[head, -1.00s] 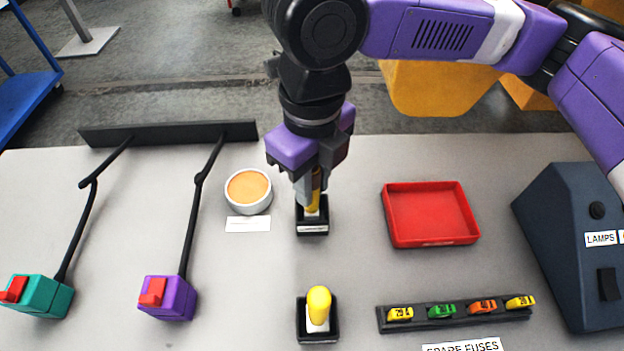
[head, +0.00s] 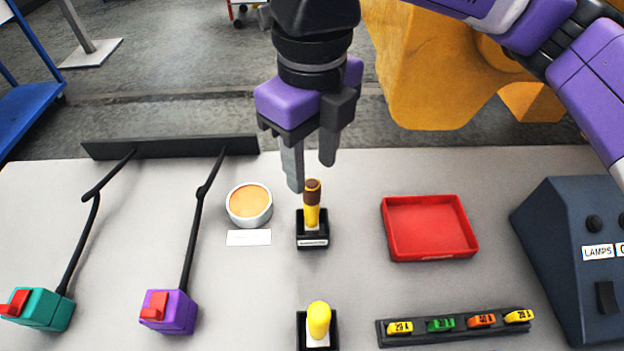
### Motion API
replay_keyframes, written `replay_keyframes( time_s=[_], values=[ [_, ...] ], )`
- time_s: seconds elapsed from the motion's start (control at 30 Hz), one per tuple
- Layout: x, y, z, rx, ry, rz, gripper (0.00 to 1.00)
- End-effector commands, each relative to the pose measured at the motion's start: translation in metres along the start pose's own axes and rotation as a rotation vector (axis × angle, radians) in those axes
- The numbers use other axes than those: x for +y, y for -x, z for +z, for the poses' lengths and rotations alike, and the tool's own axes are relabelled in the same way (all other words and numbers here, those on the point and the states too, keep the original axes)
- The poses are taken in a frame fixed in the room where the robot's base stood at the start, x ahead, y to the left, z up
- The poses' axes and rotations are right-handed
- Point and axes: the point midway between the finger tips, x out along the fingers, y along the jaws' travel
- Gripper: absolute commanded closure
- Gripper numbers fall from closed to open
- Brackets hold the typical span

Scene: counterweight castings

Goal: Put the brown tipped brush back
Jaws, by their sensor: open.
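The brown tipped brush (head: 312,204) stands upright in a black holder (head: 313,242) with a small white label on its front. Its yellow handle ends in a brown top. My gripper (head: 312,176) is above and slightly behind the brush, fingers pointing down, open and empty. The left finger's tip is close to the brush's brown top; whether they touch I cannot tell. A second black holder (head: 302,345) nearer the front bears an all-yellow brush (head: 319,320), also upright.
Left of the brush are a bowl of orange stuff (head: 249,204) and a white card (head: 248,237). A red tray (head: 430,230), a fuse rack (head: 455,327) and a dark console (head: 570,255) stand right. Teal (head: 40,309) and purple (head: 169,312) boxes with black cables stand left.

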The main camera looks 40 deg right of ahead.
Motion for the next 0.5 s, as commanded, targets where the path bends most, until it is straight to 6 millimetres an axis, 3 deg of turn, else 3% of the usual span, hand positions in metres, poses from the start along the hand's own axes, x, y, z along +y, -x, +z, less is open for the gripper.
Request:
replay_keyframes(
  time_s=[0.2,0.5],
  values=[
    [0.000,0.031,0.000,-0.001,0.000,-0.001,0.55],
    [0.000,0.039,0.000,0.000,0.000,0.000,0.55]
  ],
)
